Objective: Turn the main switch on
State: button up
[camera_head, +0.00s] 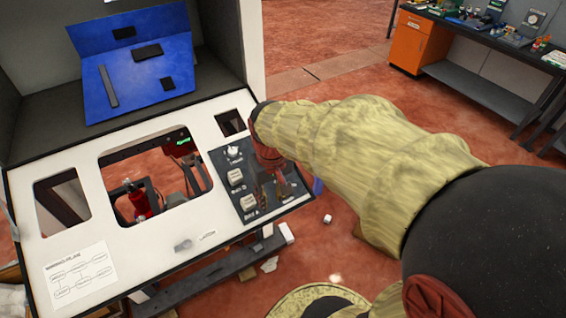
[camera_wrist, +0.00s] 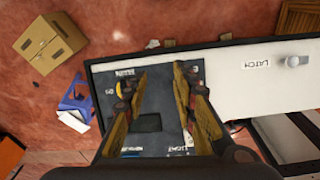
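The black control plate (camera_head: 226,161) is set into the right end of a white slanted panel. It carries a round white knob (camera_head: 233,152) and two pale switch blocks, an upper one (camera_head: 235,177) and a lower one (camera_head: 248,203). My gripper (camera_head: 273,192) is over the plate's right part and hides what is there. In the wrist view my gripper (camera_wrist: 160,73) is open, its fingers apart over the dark plate, with a black rectangle (camera_wrist: 147,122) between them. A yellow part (camera_wrist: 120,87) is partly hidden by the left finger. I cannot tell which control is the main switch.
A latch knob (camera_wrist: 292,61) sits on the white panel, beside a "LATCH" label. A blue folded sheet (camera_head: 150,75) stands behind the panel. A cardboard box (camera_wrist: 48,42) and a blue stool (camera_wrist: 75,98) are on the red floor. A workbench (camera_head: 470,40) stands far right.

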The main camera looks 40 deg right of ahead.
jog(key=shift+n+g, duration=0.5)
jog(key=w+d+p, duration=0.1)
jog(key=d+p, duration=0.1)
jog(key=d, duration=0.1)
jog(key=w+d+r+p, duration=0.1)
jog(key=d+p, duration=0.1)
jog(key=d, duration=0.1)
jog(key=w+d+r+p, duration=0.1)
jog(key=w+d+p, duration=0.1)
jog(key=shift+d+r, duration=0.25)
jog(key=shift+d, duration=0.15)
notch_tip(320, 180, down, 8)
jog(key=shift+s+a+r+p, duration=0.1)
jog(key=shift+r+p, duration=0.15)
jog(key=shift+p, duration=0.05)
jog(key=c, duration=0.3)
jog(key=c, duration=0.4)
grip_shut()
